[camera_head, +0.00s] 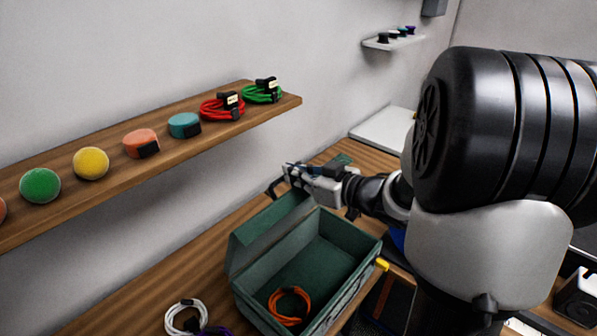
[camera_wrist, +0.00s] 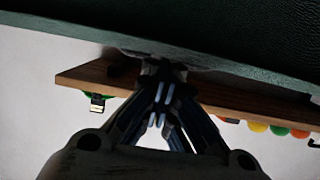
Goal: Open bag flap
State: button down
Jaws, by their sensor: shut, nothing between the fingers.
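The dark green bag (camera_head: 352,282) sits on the wooden counter, open at the top, with its inside in view. Its flap (camera_head: 262,238) stands up along the left, wall-side edge, away from the opening. My gripper (camera_head: 282,180) is just behind the flap's far end, between it and the wall. In the wrist view, my gripper (camera_wrist: 163,78) has its fingertips together with nothing between them. A dark green surface (camera_wrist: 230,32), apparently the flap, fills the top of that view close to the fingertips. I cannot tell whether they touch.
An orange cable (camera_head: 288,303) lies inside the bag. A white cable (camera_head: 183,316) lies on the counter (camera_head: 130,302) to its left. A wooden shelf (camera_head: 150,147) with balls and coiled cables hangs on the wall above; it also shows in the wrist view (camera_wrist: 85,78).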

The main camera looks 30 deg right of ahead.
jog(key=shift+g, duration=0.5)
jog(key=w+p, duration=0.1)
jog(key=w+a+p, duration=0.1)
jog(key=w, duration=0.1)
jog(key=w+a+p, duration=0.1)
jog(key=w, duration=0.1)
jog(key=shift+w+r+p, duration=0.2)
jog(key=shift+r+p, duration=0.1)
jog(key=shift+r, duration=0.1)
jog(key=shift+a+r, duration=0.1)
